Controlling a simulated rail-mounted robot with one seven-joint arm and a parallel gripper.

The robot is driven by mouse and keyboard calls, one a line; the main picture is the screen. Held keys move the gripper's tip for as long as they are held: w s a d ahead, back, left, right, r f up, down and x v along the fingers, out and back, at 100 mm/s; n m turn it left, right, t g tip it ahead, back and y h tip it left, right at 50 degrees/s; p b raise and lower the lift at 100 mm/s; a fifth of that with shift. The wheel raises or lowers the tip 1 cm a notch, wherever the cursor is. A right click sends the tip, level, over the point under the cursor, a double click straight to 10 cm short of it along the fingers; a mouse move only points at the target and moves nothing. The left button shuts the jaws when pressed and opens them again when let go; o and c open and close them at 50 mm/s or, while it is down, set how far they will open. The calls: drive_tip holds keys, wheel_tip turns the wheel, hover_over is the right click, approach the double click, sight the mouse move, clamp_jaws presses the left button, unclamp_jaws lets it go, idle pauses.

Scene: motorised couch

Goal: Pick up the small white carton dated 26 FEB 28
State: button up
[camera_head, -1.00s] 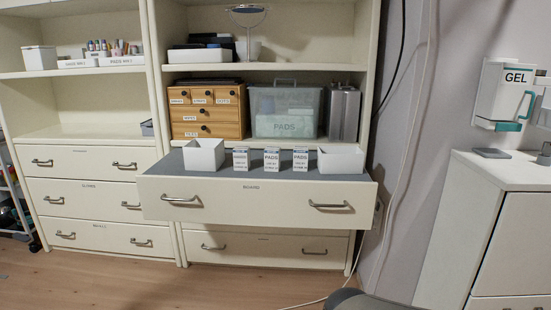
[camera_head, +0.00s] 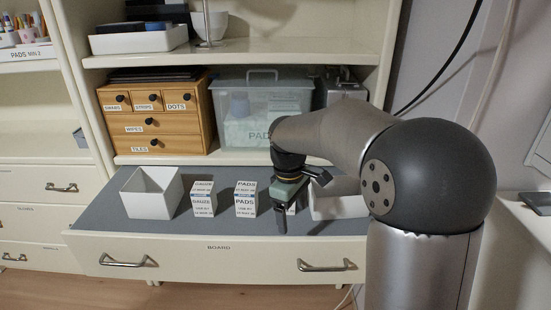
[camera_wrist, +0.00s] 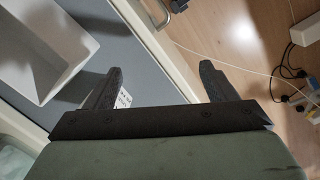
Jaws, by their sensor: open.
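Small white printed cartons stand on the grey top of the pulled-out drawer (camera_head: 330,226): a left one (camera_head: 204,199), a middle one (camera_head: 246,199) and a right one (camera_head: 292,208) mostly hidden behind my gripper (camera_head: 281,218). The date lines are too small to read surely, so I cannot tell which is 26 FEB 28. My gripper is open and empty, pointing down in front of the right carton. In the wrist view my fingers (camera_wrist: 159,75) are spread apart, and a strip of a white printed carton (camera_wrist: 123,99) shows beside the left finger.
A white open box (camera_head: 152,198) stands left of the cartons. Another white box (camera_head: 340,207) stands at the right, partly behind my arm; a white box (camera_wrist: 40,45) shows in the wrist view. A wooden drawer unit (camera_head: 160,127) and a clear bin (camera_head: 240,105) stand behind.

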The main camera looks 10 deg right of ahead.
drive_tip(key=w+r+n+y+p, duration=0.1)
drive_tip(key=w+r+n+p, duration=0.55)
drive_tip(key=w+r, duration=0.55)
drive_tip(key=shift+m, duration=0.45)
drive_tip(key=f, duration=0.8)
drive_tip(key=w+f, duration=0.1)
drive_tip(key=f, duration=0.3)
drive_tip(key=shift+d+f, duration=0.2)
drive_tip(key=shift+d, duration=0.2)
drive_tip(key=shift+s+d+f+p, duration=0.1)
drive_tip(key=shift+f+p, duration=0.05)
drive_tip(key=shift+f, duration=1.25)
drive_tip(key=shift+d+f+p, duration=0.1)
drive_tip(key=shift+f+p, duration=0.05)
drive_tip(key=shift+f, duration=1.2)
drive_tip(key=c, duration=1.1)
